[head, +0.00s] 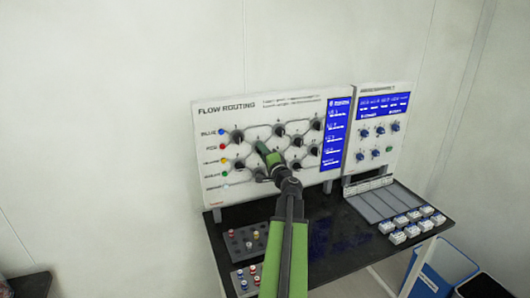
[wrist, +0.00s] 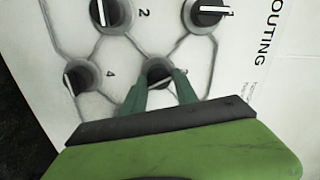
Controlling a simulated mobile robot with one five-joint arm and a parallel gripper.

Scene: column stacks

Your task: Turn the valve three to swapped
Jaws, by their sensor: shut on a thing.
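The white flow routing panel (head: 232,112) stands upright at the back of the table, with several black valve knobs joined by grey lines. My gripper (head: 266,152) reaches its middle-left part and hides the knob there in the head view. In the wrist view, my gripper (wrist: 161,82) is shut on a black knob (wrist: 159,69), one finger on each side. The number by this knob is hidden, so I cannot read whether it is valve three. Knob 4 (wrist: 78,76) is to its left, and knob 2 (wrist: 103,12) is above left, its white pointer upright in the picture.
Another knob (wrist: 208,14) is above right in the wrist view, its pointer level. A second panel (head: 378,125) with blue knobs stands at the right. Small white blocks (head: 412,224) and trays (head: 247,241) lie on the dark table (head: 335,235). A blue bin (head: 440,270) is below right.

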